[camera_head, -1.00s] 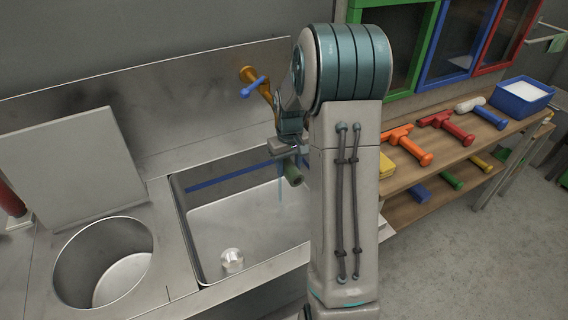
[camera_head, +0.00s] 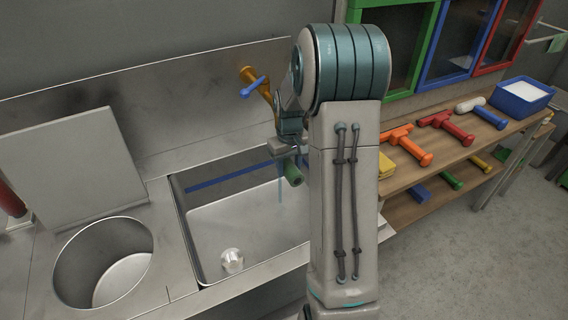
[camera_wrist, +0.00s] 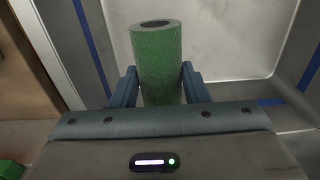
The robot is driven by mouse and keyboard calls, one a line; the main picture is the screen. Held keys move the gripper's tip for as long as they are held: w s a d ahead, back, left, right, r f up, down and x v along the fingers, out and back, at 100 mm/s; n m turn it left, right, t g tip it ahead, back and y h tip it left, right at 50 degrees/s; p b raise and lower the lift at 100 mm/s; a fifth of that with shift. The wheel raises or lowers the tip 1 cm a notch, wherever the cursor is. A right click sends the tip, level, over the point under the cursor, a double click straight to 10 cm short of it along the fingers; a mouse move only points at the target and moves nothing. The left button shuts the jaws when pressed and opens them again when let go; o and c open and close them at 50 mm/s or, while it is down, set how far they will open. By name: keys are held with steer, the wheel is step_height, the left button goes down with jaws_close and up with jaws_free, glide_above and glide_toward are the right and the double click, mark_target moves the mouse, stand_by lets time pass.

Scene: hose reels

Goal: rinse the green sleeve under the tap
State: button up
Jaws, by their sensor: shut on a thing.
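The green sleeve (camera_wrist: 160,65) is a short, rough hollow tube with a dark opening at its end. My gripper (camera_wrist: 158,82) is shut on it, with one blue-grey finger on each side. In the head view the sleeve (camera_head: 294,174) hangs over the sink (camera_head: 235,215), just below my gripper (camera_head: 287,150). The tap (camera_head: 263,88) is orange-brown with a blue lever (camera_head: 253,87). Its spout end is hidden behind my arm.
A round basin (camera_head: 105,262) and an upright metal panel (camera_head: 70,165) are left of the sink. A drain piece (camera_head: 232,260) sits on the sink floor. On the right, a wooden shelf (camera_head: 450,160) holds several coloured tools and a blue bin (camera_head: 522,97).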

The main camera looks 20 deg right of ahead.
steer(key=s+r, duration=0.3)
steer(key=s, duration=0.7)
steer(key=shift+d+p, duration=0.2)
steer(key=shift+p, duration=0.15)
stand_by(1.3)
